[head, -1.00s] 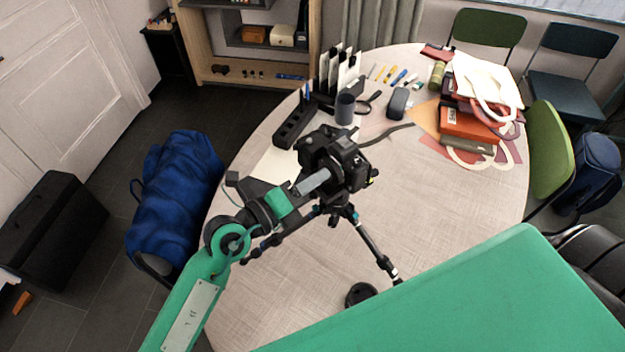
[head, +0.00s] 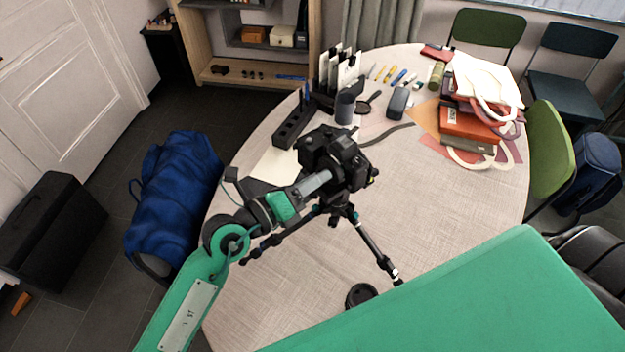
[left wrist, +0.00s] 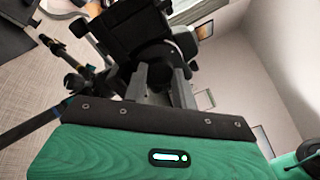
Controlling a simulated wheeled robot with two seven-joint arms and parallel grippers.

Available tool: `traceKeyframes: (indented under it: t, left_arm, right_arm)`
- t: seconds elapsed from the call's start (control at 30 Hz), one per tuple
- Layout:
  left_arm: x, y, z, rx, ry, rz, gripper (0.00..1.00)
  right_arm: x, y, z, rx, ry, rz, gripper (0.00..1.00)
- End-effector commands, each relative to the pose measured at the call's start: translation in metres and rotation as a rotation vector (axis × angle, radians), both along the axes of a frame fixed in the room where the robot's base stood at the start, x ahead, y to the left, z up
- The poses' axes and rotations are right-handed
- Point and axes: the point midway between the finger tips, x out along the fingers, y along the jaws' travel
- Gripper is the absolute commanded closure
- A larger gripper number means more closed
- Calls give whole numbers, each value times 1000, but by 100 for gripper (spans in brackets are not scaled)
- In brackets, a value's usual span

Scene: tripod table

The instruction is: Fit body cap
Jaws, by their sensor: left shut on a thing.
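A black camera (head: 345,158) sits on a tripod (head: 370,240) on the round table. My left gripper (head: 322,180) reaches it from the left and is at its near left side. In the left wrist view, the gripper (left wrist: 161,88) is shut on a dark round part (left wrist: 156,58) close against the camera body (left wrist: 120,28). The fingers hide much of this part, and I cannot tell whether it is the body cap or a lens, or whether it is seated. A black round piece (head: 360,295) lies on the table near a tripod foot. My right gripper is out of view.
Behind the camera stand a black slotted holder (head: 295,125), a dark cup (head: 345,108) and a grey case (head: 397,102). Books and a tote bag (head: 485,85) lie at the back right. The table's right middle (head: 460,205) is clear.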

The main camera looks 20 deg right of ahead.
Motion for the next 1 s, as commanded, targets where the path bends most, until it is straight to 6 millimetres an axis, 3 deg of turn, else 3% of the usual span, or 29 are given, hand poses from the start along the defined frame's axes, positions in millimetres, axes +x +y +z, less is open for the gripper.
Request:
traceKeyframes:
  t: [0.37, 1.0]
  left_arm:
    - [0, 0, 0, 54, -201, 1, 98]
    - [0, -1, 1, 55, -201, 2, 98]
  right_arm:
    - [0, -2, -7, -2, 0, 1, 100]
    - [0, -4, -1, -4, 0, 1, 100]
